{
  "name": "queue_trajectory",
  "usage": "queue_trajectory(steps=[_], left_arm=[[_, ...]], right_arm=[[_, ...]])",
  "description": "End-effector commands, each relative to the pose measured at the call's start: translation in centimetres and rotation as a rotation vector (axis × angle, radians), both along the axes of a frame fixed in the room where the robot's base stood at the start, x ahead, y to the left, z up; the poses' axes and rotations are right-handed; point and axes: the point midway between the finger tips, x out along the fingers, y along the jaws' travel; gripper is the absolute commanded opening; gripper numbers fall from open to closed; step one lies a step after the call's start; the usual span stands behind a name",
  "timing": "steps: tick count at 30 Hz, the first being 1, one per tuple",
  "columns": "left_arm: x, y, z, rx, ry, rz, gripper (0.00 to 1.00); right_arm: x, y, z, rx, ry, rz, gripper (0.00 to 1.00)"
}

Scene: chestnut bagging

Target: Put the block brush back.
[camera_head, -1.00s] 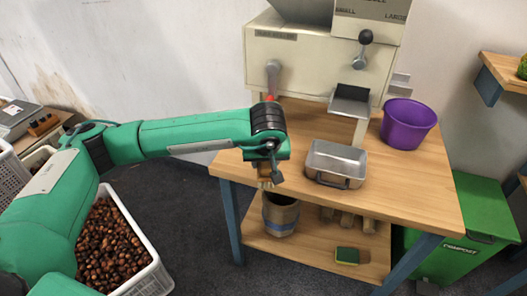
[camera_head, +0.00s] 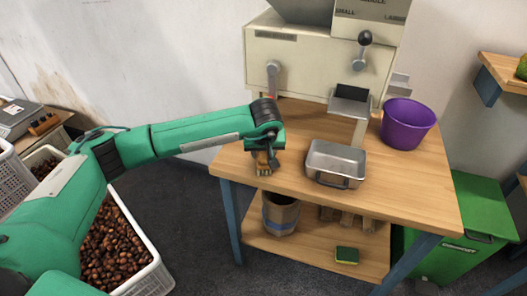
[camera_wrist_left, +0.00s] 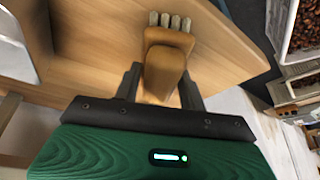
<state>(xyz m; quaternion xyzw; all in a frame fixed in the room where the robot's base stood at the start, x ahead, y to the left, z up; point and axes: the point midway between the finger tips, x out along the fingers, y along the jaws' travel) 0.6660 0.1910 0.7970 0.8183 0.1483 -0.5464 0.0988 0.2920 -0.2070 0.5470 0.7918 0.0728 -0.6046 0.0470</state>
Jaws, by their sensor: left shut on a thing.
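The block brush (camera_head: 263,167) is a small wooden block with pale bristle tufts. My left gripper (camera_head: 266,153) is shut on it, at the left end of the wooden table (camera_head: 400,192), near the front edge. In the left wrist view the brush (camera_wrist_left: 165,72) sits between the two dark fingers of the gripper (camera_wrist_left: 161,88), with its tufts toward the top and the tabletop (camera_wrist_left: 85,45) behind it. I cannot tell whether the brush touches the table. My right gripper is not in view.
A metal pan (camera_head: 336,163) stands right of the brush, and a purple bucket (camera_head: 408,124) further right. A cream machine (camera_head: 315,62) stands behind. The lower shelf holds a bin (camera_head: 281,213) and a sponge (camera_head: 347,255). A chestnut crate (camera_head: 150,278) is at lower left.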

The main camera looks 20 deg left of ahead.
Motion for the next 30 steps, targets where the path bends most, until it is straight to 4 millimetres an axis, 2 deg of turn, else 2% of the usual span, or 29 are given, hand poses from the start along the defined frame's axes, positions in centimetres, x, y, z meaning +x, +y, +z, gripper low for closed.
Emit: queue_trajectory(steps=[3, 4, 7, 19, 24, 30], left_arm=[[0.0, 0.0, -0.2, 0.000, 0.000, 0.000, 0.20], [0.0, 0.0, -0.3, 0.000, 0.000, 0.000, 0.43], [0.0, 0.0, -0.2, 0.000, 0.000, 0.000, 0.63], [0.0, 0.0, 0.2, 0.000, 0.000, 0.000, 0.63], [-1.1, -0.4, 3.1, 0.000, -0.004, -0.002, 0.63], [-2.7, -1.0, 7.2, 0.000, -0.004, -0.002, 0.63]], right_arm=[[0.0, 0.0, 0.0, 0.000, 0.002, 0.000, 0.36], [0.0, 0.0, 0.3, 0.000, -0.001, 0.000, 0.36], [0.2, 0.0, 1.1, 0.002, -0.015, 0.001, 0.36], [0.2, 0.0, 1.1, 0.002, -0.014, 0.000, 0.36], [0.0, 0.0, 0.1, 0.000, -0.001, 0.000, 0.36], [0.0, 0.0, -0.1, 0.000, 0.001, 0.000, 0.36]])
